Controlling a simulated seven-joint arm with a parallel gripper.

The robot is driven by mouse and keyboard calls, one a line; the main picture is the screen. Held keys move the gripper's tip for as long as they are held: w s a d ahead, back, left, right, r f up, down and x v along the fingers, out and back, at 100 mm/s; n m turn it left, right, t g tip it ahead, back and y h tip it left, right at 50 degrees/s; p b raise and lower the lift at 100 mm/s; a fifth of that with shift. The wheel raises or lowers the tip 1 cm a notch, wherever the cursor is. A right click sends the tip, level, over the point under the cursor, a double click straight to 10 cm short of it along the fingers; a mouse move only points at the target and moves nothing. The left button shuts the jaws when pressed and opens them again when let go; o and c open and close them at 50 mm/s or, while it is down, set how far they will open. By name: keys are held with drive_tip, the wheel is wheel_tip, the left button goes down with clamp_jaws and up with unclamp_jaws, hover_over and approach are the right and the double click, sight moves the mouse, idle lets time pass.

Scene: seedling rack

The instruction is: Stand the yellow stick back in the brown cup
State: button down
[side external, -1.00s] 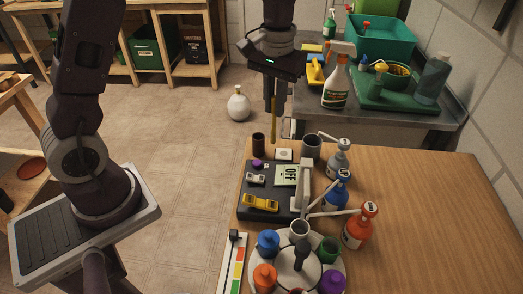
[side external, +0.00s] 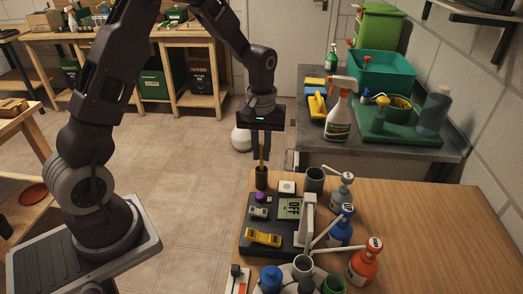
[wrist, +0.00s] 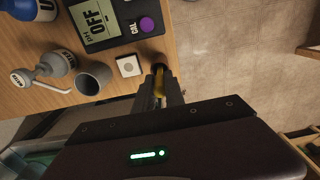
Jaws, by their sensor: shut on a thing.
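The brown cup (side external: 261,181) stands upright at the table's far left corner, beside the grey meter block. My gripper (side external: 262,157) points straight down just above it, shut on the yellow stick (side external: 261,154). The stick is upright, and its lower end runs down to the cup's mouth and looks to be inside it. How deep it sits, and whether it touches the bottom, is hidden by the cup wall. In the wrist view the stick (wrist: 159,84) shows between my fingers, lined up with the dark cup (wrist: 159,68).
A white square button (side external: 287,187) and a grey cup (side external: 315,179) stand to the right of the brown cup. The pH meter (side external: 290,208), pump bottles (side external: 340,230) and a yellow clip-like tool (side external: 263,238) are nearer. The right side of the table is clear.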

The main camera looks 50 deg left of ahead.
drive_tip(key=shift+f, duration=0.1)
drive_tip(key=c, duration=1.4)
unclamp_jaws()
wheel_tip(320, 180, up, 13)
drive_tip(key=s+d+r+m+t, duration=0.2)
drive_tip(key=s+d+r+m, duration=0.15)
drive_tip(key=s+r, duration=0.45)
drive_tip(key=s+d+f+m+t, duration=0.1)
drive_tip(key=s+d+m, duration=0.1)
drive_tip(key=s, duration=0.6)
drive_tip(key=s+d+f+m+t, duration=0.1)
drive_tip(key=s+d+m+t, duration=0.1)
drive_tip(key=s, duration=0.5)
drive_tip(key=shift+s+m+t, duration=0.3)
drive_tip(key=shift+s+m, duration=0.05)
drive_tip(key=shift+m, duration=0.4)
